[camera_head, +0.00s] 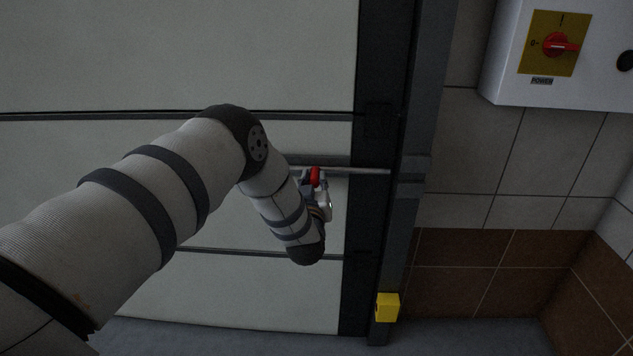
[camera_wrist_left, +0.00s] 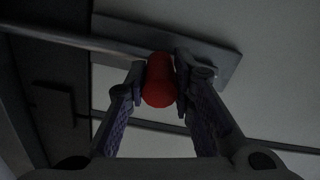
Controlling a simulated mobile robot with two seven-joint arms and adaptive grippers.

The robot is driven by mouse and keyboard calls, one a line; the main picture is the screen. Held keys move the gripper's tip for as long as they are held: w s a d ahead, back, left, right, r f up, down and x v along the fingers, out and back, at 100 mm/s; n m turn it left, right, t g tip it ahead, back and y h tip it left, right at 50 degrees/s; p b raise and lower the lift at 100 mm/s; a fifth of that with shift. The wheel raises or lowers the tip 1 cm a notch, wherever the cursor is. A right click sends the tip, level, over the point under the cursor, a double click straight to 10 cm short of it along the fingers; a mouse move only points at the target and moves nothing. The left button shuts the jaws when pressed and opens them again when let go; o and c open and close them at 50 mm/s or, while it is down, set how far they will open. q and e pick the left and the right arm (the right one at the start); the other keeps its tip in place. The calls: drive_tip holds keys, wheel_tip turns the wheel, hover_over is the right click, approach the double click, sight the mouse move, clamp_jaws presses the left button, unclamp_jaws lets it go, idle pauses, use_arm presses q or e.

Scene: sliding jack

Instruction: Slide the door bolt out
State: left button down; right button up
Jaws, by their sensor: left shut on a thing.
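The door bolt is a thin grey rod (camera_head: 360,171) lying level across the pale door (camera_head: 180,60), its right end reaching the dark door frame (camera_head: 411,150). Its red knob (camera_head: 315,177) shows beside my left gripper (camera_head: 318,184). In the left wrist view the red knob (camera_wrist_left: 158,82) sits between the two fingers of my left gripper (camera_wrist_left: 160,85), which is shut on it. The rod (camera_wrist_left: 70,40) runs off to the left there, in front of a grey backing plate (camera_wrist_left: 215,57). My left forearm hides part of the door and the bolt's left part in the head view. My right gripper does not show.
A white power box (camera_head: 560,85) with a red switch (camera_head: 560,45) hangs on the tiled wall at the upper right. A yellow block (camera_head: 387,307) is low on the door frame. The space in front of the tiled wall looks clear.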

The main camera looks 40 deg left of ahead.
use_arm(q)
drive_tip(key=c, duration=1.4)
unclamp_jaws()
drive_tip(key=shift+s+a, duration=0.1)
drive_tip(key=shift+a, duration=0.2)
drive_tip(key=shift+c, duration=0.2)
drive_tip(key=shift+o, duration=0.2)
drive_tip(key=shift+f, duration=0.1)
drive_tip(key=shift+d, duration=0.1)
drive_tip(key=v, duration=1.2)
